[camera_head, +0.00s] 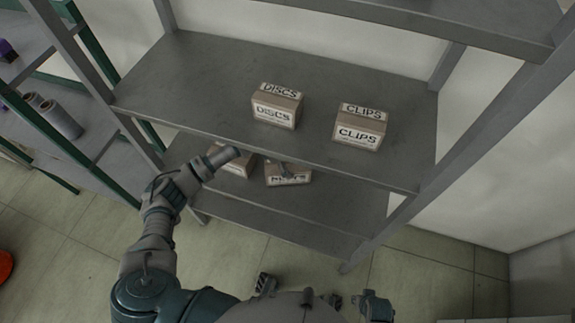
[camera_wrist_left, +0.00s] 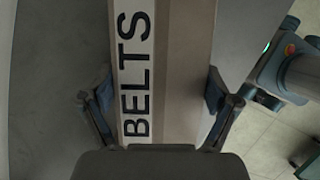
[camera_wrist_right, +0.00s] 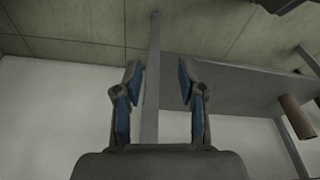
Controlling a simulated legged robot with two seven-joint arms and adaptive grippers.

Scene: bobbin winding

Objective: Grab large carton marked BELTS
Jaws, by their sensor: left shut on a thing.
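The large carton marked BELTS (camera_wrist_left: 178,60) fills the middle of the left wrist view, its label strip running up its left part. My left gripper (camera_wrist_left: 160,100) has a finger on each side of this carton and is shut on it. In the head view a carton (camera_head: 289,180) on the lower shelf has a partly covered label. A dark fingertip of my left gripper (camera_head: 285,168) lies across its front. The rest of that hand is hidden under the upper shelf. My right gripper (camera_wrist_right: 158,85) is open and empty in its wrist view.
Cartons marked DISCS (camera_head: 277,107) and CLIPS (camera_head: 359,127) stand on the upper shelf (camera_head: 200,85). Another carton (camera_head: 236,168) is on the lower shelf (camera_head: 300,216), partly behind my arm. Grey uprights frame the rack. Grey rolls (camera_head: 62,120) stand on the left rack.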

